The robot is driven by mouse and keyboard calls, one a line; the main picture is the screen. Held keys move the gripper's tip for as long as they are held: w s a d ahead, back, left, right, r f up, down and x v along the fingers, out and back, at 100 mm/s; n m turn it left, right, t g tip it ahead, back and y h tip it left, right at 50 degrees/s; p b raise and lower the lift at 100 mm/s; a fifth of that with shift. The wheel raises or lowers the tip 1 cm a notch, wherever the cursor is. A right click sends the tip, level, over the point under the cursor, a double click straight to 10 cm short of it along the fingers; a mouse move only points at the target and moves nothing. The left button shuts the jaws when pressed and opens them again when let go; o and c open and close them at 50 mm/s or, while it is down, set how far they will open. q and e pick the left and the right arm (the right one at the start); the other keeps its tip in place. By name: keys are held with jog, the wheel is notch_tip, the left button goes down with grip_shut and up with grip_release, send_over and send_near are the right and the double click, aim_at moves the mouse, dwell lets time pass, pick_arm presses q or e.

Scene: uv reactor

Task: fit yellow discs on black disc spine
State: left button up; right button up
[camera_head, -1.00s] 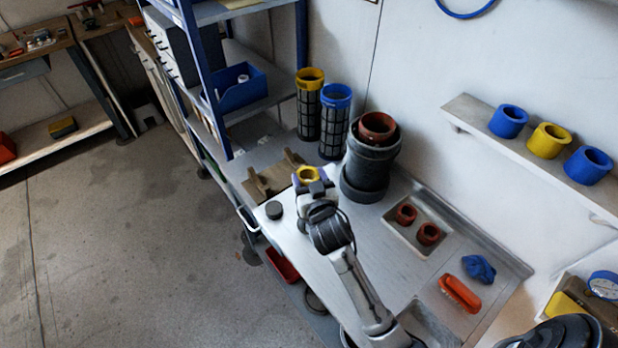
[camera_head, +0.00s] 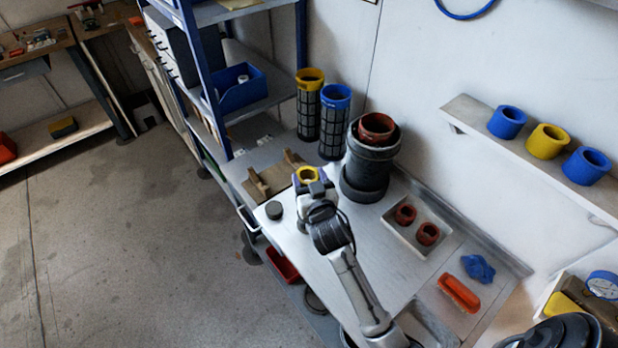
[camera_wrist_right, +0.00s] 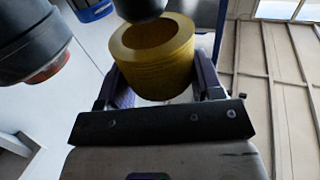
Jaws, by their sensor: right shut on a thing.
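My right gripper (camera_head: 307,178) is shut on a thick yellow ring (camera_head: 308,174), the disc-like piece, held over the left end of the grey bench. In the right wrist view the yellow ring (camera_wrist_right: 153,50) sits between the two fingers, its round hole showing. A dark rounded end (camera_wrist_right: 138,8) shows just beyond it at the top edge; I cannot tell whether they touch. Another yellow ring (camera_head: 547,141) stands on the wall shelf. I cannot tell for certain which part is the black disc spine. My left gripper is not in view.
A wooden cradle (camera_head: 262,188) lies behind the gripper. Two black mesh cylinders, yellow-topped (camera_head: 309,105) and blue-topped (camera_head: 334,120), and a large dark housing (camera_head: 366,165) stand behind. A tray (camera_head: 421,246) holds two red-brown rings. Blue rings (camera_head: 508,121) flank the shelf's yellow one.

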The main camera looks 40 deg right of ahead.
jog(key=shift+f, duration=0.2)
jog(key=shift+f+b, duration=0.15)
jog(key=shift+b, duration=0.15)
jog(key=shift+f+b, duration=0.6)
jog(key=shift+f, duration=0.25)
jog(key=shift+f+b, duration=0.75)
jog(key=shift+f, duration=0.2)
jog(key=shift+f+b, duration=0.7)
jog(key=shift+f, duration=0.25)
